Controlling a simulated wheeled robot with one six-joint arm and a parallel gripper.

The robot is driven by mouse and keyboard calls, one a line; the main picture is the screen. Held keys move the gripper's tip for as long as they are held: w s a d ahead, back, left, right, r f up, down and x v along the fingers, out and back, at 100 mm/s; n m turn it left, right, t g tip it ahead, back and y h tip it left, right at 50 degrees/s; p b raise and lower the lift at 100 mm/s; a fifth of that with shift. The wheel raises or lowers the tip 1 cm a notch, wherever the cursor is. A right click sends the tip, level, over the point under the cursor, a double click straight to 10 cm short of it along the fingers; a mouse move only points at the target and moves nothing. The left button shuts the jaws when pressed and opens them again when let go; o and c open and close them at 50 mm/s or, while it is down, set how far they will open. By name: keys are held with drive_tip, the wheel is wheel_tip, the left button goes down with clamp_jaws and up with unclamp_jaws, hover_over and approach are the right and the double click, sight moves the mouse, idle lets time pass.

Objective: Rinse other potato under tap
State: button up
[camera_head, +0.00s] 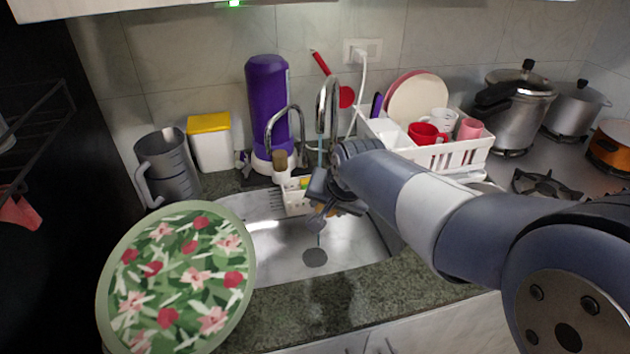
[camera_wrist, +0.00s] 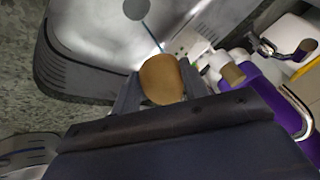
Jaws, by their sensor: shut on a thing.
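My gripper (camera_head: 326,206) reaches over the sink (camera_head: 280,258) below the curved tap (camera_head: 327,105). In the wrist view, my gripper (camera_wrist: 158,88) is shut on a brown potato (camera_wrist: 162,80), with one finger on each side of it. In the head view the potato is mostly hidden by the gripper. A thin bluish stream of water (camera_head: 319,240) runs down at the gripper and reaches the drain (camera_head: 315,258). The stream also shows in the wrist view (camera_wrist: 152,34), ending at the potato's upper edge.
A floral tray (camera_head: 180,280) stands in front on the left. A purple water filter (camera_head: 268,105) with its own spout stands behind the sink. A white dish rack (camera_head: 455,155) with cups and plates is to the right. Pots (camera_head: 515,105) stand on the stove.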

drive_tip(key=shift+r, duration=0.1)
drive_tip(key=s+d+r+p, duration=0.1)
drive_tip(key=s+r+p, duration=0.1)
drive_tip(key=s, duration=0.3)
drive_tip(key=shift+r+p, duration=0.3)
drive_tip(key=shift+r, duration=0.6)
